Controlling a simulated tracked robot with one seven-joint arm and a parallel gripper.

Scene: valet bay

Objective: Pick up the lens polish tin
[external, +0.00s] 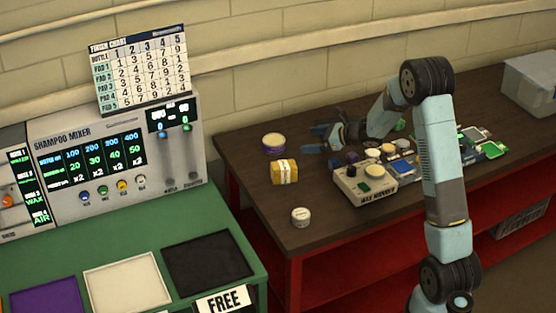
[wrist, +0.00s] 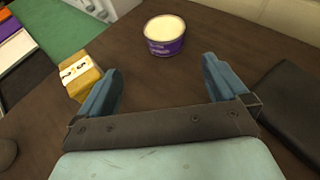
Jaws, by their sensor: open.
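A round purple tin with a cream top (external: 273,144) stands upright on the dark brown table; it also shows in the wrist view (wrist: 164,45), beyond my fingertips and roughly between their lines. A small round whitish tin (external: 300,216) stands near the table's front edge. The labels are too small to read, so I cannot tell which is the lens polish tin. My gripper (external: 316,139) is open and empty, low over the table to the right of the purple tin; its two blue fingers show apart in the wrist view (wrist: 161,66).
A yellow block with a white band (external: 284,172) lies in front of the purple tin and left of my gripper in the wrist view (wrist: 72,84). The wax warmer box (external: 352,190) with knobs stands on the right. The table between fingers and purple tin is clear.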

